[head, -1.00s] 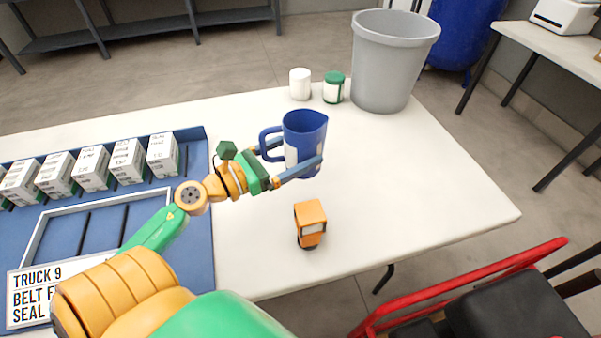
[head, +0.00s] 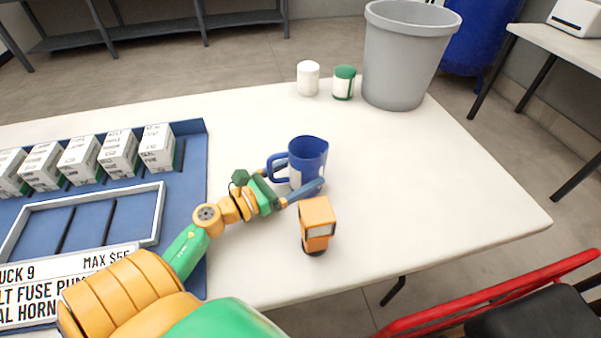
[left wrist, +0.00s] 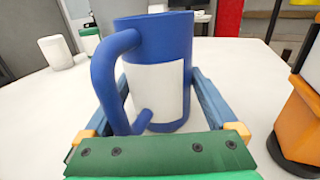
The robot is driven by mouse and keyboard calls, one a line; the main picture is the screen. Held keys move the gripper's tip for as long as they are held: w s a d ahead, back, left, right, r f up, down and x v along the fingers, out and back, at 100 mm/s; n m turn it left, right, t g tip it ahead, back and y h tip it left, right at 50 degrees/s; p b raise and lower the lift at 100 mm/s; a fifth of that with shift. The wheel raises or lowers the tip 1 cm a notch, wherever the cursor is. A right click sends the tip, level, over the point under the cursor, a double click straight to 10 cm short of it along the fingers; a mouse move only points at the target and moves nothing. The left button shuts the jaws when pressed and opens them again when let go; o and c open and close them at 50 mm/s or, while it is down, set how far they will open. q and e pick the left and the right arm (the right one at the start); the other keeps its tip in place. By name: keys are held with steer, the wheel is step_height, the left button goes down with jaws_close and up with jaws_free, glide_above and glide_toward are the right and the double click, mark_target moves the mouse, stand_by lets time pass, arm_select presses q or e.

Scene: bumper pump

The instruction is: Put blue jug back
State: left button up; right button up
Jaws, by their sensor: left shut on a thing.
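The blue jug (head: 311,154) has a handle and a pale label, and it is upright at the middle of the white table. My left gripper (head: 297,182) is shut on the jug, with one finger on each side of its body. In the left wrist view the jug (left wrist: 178,50) fills the middle, its handle toward the palm, between the two fingers of my left gripper (left wrist: 160,95). I cannot tell for sure whether its base touches the table. My right gripper is not in view.
An orange device (head: 318,222) stands close in front of the jug. A white jar (head: 308,78), a green-lidded jar (head: 343,83) and a grey bin (head: 408,60) stand at the back. A blue tray (head: 190,200) with several boxes lies left. The table's right side is clear.

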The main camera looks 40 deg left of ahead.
mark_target(293, 177)
arm_select(q)
steer(key=shift+f, duration=0.15)
steer(key=o, duration=1.3)
steer(key=b+v, duration=0.1)
steer(key=v, duration=0.6)
steer(key=shift+s+b, duration=0.1)
steer(key=shift+b, duration=0.3)
steer(key=shift+s+a+r, duration=0.1)
steer(key=shift+r, duration=0.15)
